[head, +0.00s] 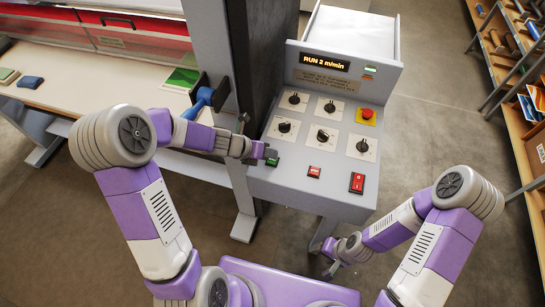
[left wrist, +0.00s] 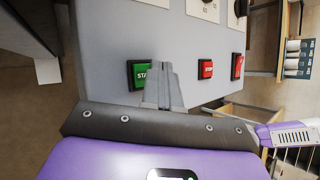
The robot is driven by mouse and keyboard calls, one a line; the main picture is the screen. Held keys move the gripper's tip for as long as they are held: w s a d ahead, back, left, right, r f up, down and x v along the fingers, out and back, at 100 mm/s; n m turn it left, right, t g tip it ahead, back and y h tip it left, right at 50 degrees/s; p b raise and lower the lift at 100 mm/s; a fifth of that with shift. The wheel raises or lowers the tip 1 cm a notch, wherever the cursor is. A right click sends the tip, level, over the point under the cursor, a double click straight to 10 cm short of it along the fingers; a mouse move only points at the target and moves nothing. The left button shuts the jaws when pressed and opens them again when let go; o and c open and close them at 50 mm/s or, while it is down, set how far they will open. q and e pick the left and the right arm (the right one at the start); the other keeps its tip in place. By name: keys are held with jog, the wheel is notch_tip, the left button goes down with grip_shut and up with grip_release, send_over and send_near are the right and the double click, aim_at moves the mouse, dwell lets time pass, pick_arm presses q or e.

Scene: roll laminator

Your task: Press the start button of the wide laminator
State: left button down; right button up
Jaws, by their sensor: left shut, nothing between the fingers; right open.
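The wide laminator's control panel (head: 300,180) is a grey sloped box with knobs and buttons. The green start button (head: 272,161) is at its lower left. In the left wrist view the start button (left wrist: 142,75) shows "STA", its right part hidden behind the fingers. My left gripper (head: 266,153) is shut and empty, its fingertips (left wrist: 166,72) at the button; I cannot tell whether they touch it. The display (head: 324,61) reads "RUN 2 m/min". My right gripper (head: 329,267) is open and empty, low in front of the panel and away from it.
A red stop button (head: 314,171) and a red rocker switch (head: 357,182) sit right of the start button. A red emergency knob (head: 367,113) on yellow is above. A blue-handled lever (head: 202,101) stands left of the panel. Shelves (head: 525,130) stand at the far right.

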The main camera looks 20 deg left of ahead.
aim_at(269, 160)
pick_arm(q)
jog(key=shift+r, duration=0.1)
notch_tip(269, 160, up, 5)
jog(key=p, duration=0.5)
jog(key=shift+r, duration=0.1)
dwell(0.4)
